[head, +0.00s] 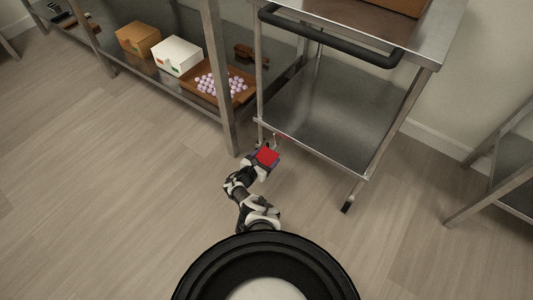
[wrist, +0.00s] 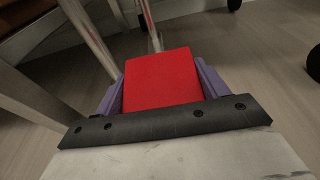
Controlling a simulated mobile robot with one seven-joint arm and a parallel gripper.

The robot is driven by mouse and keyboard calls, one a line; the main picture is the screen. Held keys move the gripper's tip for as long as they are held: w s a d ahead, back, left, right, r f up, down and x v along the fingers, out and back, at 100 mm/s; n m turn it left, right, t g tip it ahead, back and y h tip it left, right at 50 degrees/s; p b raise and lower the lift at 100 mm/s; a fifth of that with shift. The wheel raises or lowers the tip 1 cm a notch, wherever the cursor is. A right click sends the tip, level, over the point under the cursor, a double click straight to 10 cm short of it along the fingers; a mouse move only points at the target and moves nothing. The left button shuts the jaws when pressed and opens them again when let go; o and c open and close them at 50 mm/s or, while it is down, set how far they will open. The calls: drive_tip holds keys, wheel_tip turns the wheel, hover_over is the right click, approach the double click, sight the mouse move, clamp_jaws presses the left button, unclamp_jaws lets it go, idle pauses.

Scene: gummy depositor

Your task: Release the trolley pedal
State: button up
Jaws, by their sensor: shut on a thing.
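A metal trolley (head: 318,102) with a black push handle (head: 330,38) stands ahead in the head view. A bright red block (head: 267,157), which looks like the trolley pedal, is at the foot of its near left leg. In the wrist view the red block (wrist: 162,80) fills the space between the purple fingers of my gripper (wrist: 160,72). My gripper is shut on it, low near the floor. The block's join to the trolley and the wheel there are hidden.
A metal rack leg (head: 220,80) stands just left of my gripper. Its lower shelf holds a tray (head: 238,98) of pale balls, a white box (head: 177,56) and a brown box (head: 137,38). A black trolley wheel (head: 347,205) is at the right. Floor is clear at left.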

drive_tip(key=shift+r+g+y+p, duration=0.45)
drive_tip(key=shift+r+p, duration=0.3)
drive_tip(key=shift+p, duration=0.35)
drive_tip(key=shift+g+y+p, duration=0.25)
drive_tip(key=shift+g+p, duration=0.2)
drive_tip(key=shift+p, duration=0.15)
drive_tip(key=o, duration=1.4)
drive_tip(key=shift+f, duration=0.1)
drive_tip(key=p+v, duration=0.8)
drive_tip(key=v, duration=0.6)
drive_tip(key=shift+f+p, duration=0.1)
drive_tip(key=shift+p, duration=0.25)
